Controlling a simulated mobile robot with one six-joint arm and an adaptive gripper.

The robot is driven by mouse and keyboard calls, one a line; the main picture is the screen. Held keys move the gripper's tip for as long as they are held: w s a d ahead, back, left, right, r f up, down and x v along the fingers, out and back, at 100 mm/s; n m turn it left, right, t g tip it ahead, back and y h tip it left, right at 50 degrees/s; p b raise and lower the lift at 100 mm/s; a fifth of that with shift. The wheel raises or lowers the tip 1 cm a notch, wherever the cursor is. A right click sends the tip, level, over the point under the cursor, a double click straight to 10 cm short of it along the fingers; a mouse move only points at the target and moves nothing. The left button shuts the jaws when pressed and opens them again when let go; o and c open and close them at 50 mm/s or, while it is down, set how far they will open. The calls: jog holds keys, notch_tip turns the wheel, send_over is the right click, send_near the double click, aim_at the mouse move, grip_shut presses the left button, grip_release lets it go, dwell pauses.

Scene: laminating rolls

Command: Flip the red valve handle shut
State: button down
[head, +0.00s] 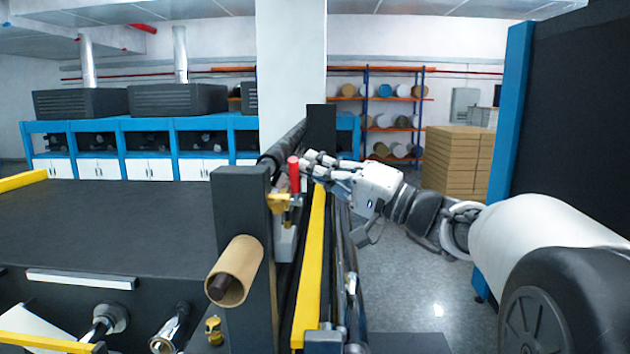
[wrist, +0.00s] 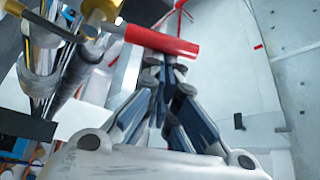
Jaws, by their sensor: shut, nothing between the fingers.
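The red valve handle (head: 293,174) stands upright on the brass valve (head: 281,203), at the machine's dark post. In the wrist view the red handle (wrist: 160,40) runs across the top middle, from the brass valve (wrist: 98,18) at upper left. My gripper (head: 307,164) reaches in from the right, level with the handle's upper part. In the wrist view my gripper (wrist: 166,64) is shut with nothing between its fingers. Its fingertips are right beside the handle near its free end; I cannot tell whether they touch it.
The dark post (head: 241,230) stands just left of the valve, with a cardboard core (head: 235,270) in front. A yellow rail (head: 311,270) runs below the handle. Grey floor (head: 430,300) lies open to the right, before a blue-edged dark panel (head: 513,120).

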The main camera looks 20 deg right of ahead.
aim_at(296, 176)
jog(key=s+f+n+y+b, duration=0.1)
jog(key=n+b, duration=0.1)
jog(key=b, duration=0.3)
jog(key=s+n+g+y+b, duration=0.1)
jog(key=n+b, duration=0.2)
jog(key=b, duration=0.3)
jog(key=s+a+f+n+y+b, duration=0.1)
jog(key=n+y+b, duration=0.1)
jog(key=b, duration=0.4)
jog(key=shift+s+f+n, duration=0.1)
jog(key=shift+f+n, duration=0.2)
jog(key=f+n+g+y+b, duration=0.1)
jog(key=n+g+b, duration=0.1)
jog(key=n+b, duration=0.1)
jog(key=s+f+n+g+y+b, duration=0.1)
jog(key=n+g+b, duration=0.1)
jog(key=n+b, duration=0.1)
jog(key=s+n+g+y+b, duration=0.1)
jog(key=n+g+y+b, duration=0.1)
jog(key=n, duration=0.3)
jog(key=shift+s+a+f+g+b, duration=0.1)
jog(key=shift+a+f+g+b, duration=0.3)
jog(key=shift+b, duration=0.5)
jog(key=shift+r+n, duration=0.1)
jog(key=shift+n, duration=0.2)
